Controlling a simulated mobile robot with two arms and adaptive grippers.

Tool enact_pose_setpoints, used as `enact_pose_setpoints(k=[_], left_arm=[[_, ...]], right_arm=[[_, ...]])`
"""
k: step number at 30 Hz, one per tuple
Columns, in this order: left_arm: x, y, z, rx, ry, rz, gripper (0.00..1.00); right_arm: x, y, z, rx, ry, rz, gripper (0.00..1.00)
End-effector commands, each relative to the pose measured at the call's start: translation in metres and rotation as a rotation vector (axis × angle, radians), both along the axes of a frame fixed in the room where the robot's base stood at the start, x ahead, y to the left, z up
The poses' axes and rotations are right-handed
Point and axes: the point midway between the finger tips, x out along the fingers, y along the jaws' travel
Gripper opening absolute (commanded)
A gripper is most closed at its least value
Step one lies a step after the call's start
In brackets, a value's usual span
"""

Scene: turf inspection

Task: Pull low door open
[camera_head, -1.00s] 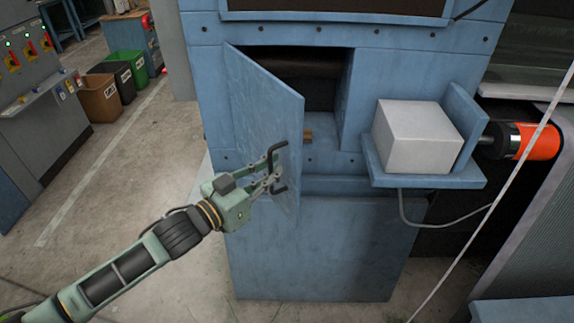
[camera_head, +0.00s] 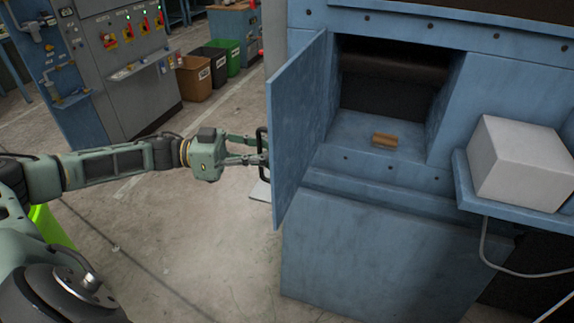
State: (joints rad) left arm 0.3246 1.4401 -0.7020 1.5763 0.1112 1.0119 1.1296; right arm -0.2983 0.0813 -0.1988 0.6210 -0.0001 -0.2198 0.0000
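The low door (camera_head: 299,125) is a blue panel on the front of the blue machine. It stands wide open, swung out to the left, and the recess (camera_head: 385,95) behind it is exposed. Its dark, bracket-shaped handle (camera_head: 263,148) is on the door's outer left side. My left gripper (camera_head: 258,150) reaches in from the left, with its fingers at the handle and apparently closed around its bar. The fingertips are partly hidden by the handle and door edge. My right gripper is not in view.
A small brown block (camera_head: 385,140) lies on the recess floor. A white box (camera_head: 520,163) sits on a blue shelf (camera_head: 480,200) at the right. Bins (camera_head: 194,78) and a grey control cabinet (camera_head: 125,70) stand at the back left. The floor left of the door is clear.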

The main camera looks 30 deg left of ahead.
Motion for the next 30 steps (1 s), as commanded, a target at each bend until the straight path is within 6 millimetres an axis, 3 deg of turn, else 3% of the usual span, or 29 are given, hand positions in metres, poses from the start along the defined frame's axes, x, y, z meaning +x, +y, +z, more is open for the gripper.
enact_pose_setpoints(k=[7, 20, 30], left_arm=[[-0.005, 0.014, -0.006, 0.001, 0.010, -0.012, 0.00], [-0.006, 0.016, -0.006, 0.002, 0.011, -0.015, 0.00], [-0.004, 0.017, -0.004, 0.001, 0.006, -0.010, 0.28]], right_arm=[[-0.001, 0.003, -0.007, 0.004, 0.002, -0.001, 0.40], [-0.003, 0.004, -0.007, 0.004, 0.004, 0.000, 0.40], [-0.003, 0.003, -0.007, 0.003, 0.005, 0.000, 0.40]])
